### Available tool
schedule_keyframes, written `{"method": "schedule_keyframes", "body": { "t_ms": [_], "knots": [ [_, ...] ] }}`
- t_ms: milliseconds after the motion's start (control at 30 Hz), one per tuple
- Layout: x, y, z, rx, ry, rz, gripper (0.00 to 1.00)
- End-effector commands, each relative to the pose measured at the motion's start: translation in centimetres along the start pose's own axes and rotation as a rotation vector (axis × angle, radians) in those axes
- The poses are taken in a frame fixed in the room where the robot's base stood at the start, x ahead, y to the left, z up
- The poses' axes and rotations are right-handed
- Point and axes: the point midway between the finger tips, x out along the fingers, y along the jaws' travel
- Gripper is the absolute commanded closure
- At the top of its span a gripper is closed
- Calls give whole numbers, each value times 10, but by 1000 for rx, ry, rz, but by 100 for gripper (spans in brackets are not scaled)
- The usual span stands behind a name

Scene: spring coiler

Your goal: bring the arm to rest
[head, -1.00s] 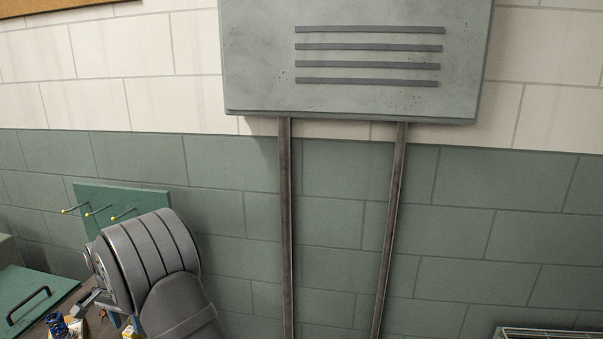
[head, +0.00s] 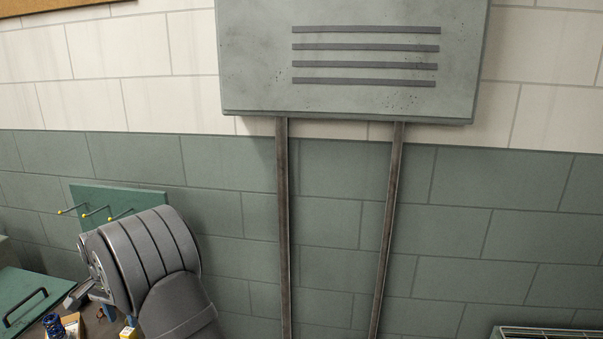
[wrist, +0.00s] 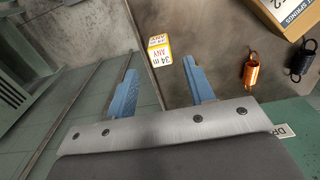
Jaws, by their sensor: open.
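My gripper (wrist: 163,90) is open in the wrist view, its two blue fingers apart with nothing held between them. Beyond the fingertips a small yellow and white box (wrist: 160,55) with printed lettering stands on the brown bench top. It also shows at the lower left of the head view (head: 128,332), beside my arm. In the head view my arm covers part of the lower left, and the gripper's end is mostly hidden behind it.
A copper spring (wrist: 251,70) and a dark spring (wrist: 299,62) lie at the right in the wrist view, near a cardboard box (wrist: 283,14). A green pegboard (head: 117,199) stands behind my arm. A green lid with a handle (head: 27,300) is at the left.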

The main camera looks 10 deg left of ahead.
Motion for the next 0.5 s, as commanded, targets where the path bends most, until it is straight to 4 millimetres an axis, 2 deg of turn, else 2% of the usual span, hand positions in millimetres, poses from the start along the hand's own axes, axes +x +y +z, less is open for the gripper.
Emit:
{"method": "schedule_keyframes", "body": {
  "t_ms": [33,267,500],
  "knots": [
    [-12,-1,0,0,2,-3,52],
    [-58,0,0,0,2,-3,52],
    [-10,1,0,0,-3,4,52]
  ]
}}
